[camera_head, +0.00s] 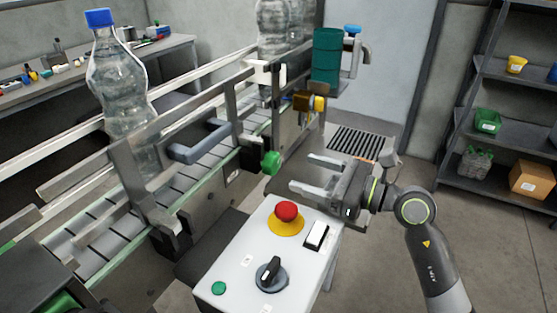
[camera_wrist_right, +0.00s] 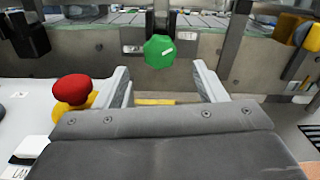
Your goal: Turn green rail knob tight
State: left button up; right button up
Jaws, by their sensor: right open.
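The green rail knob (camera_head: 271,163) sits on the side of the conveyor, below the guide rail, in the middle of the head view. In the right wrist view the knob (camera_wrist_right: 160,51) is ahead of my right gripper, between the lines of its two fingers, with a pale mark on its face. My right gripper (camera_head: 301,173) is open and empty, just right of the knob, with its fingers pointing left toward it. The fingers (camera_wrist_right: 162,86) are apart from the knob. Whether the knob is tight cannot be seen. My left gripper is not in view.
A control box with a red emergency button (camera_head: 286,211), a black rotary switch (camera_head: 271,275) and a green button (camera_head: 219,288) stands close below my right gripper. A clear bottle (camera_head: 122,85) stands on the conveyor (camera_head: 95,238). A yellow knob (camera_head: 319,103) lies beyond. Shelves (camera_head: 500,130) stand right.

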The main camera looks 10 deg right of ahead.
aim_at(278, 163)
jog(key=p+x, duration=0.1)
jog(key=x, duration=0.6)
jog(key=shift+w+a, duration=0.15)
jog(key=shift+a, duration=0.05)
jog(key=c, duration=1)
jog(key=shift+o, duration=0.2)
jog(key=m+p, duration=0.2)
jog(key=shift+r+p, duration=0.2)
jog(key=shift+p, duration=0.2)
jog(key=m+p, duration=0.6)
jog(key=p, duration=0.1)
jog(key=m+p, duration=0.6)
jog(key=p, duration=0.1)
jog(key=shift+w+d+f+m, duration=0.1)
jog(key=shift+w+d+m, duration=0.1)
jog(key=shift+m, duration=0.1)
jog(key=shift+f+m+p, duration=0.25)
jog(key=shift+m+p, duration=1.15)
